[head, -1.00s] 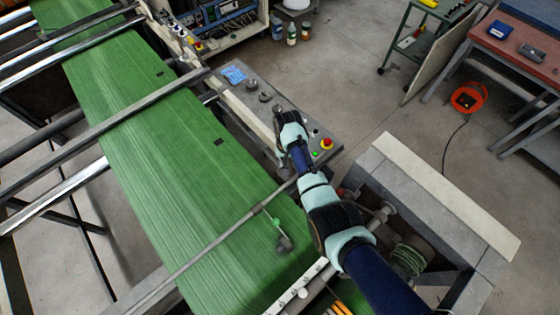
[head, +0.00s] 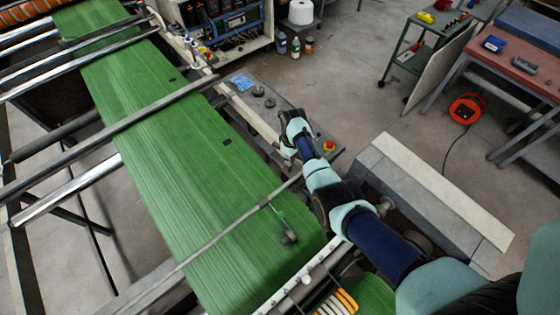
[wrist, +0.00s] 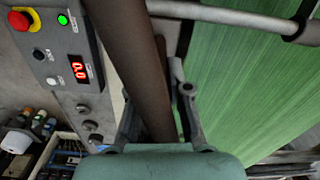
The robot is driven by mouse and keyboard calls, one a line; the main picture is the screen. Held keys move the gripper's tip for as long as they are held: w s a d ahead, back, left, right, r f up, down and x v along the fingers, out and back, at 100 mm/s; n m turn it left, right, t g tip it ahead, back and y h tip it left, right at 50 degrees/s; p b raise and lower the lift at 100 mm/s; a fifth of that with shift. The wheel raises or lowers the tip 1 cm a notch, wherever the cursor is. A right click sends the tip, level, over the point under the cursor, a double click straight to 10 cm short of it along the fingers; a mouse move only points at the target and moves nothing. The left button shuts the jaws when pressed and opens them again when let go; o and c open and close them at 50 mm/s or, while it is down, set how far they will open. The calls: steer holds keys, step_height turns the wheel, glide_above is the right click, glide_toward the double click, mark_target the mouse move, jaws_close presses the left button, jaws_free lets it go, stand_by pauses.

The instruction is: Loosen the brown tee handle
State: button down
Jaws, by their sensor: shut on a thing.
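The brown tee handle (wrist: 134,62) shows in the wrist view as a long, dark brown bar, running from the top edge down between my fingers. My gripper (wrist: 158,115) is shut on it, with one grey finger on each side. The bar's lower end is hidden by the fingers and the gripper body. In the head view my gripper (head: 290,118) is beside the green web, over the near edge of the grey control panel. The handle cannot be made out there, since my arm covers it.
The control panel (wrist: 72,70) has a red stop button (wrist: 20,20), a green button, a red display and knobs close to my gripper. The green web (wrist: 240,85) and a metal rail (wrist: 220,13) lie to the right. Open floor (head: 355,75) lies beyond the panel.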

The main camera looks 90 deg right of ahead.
steer(key=shift+n, duration=0.7)
steer(key=c, duration=1.1)
jaws_free()
step_height(320, 180, up, 12)
steer(key=shift+r, duration=0.1)
steer(key=shift+w, duration=0.15)
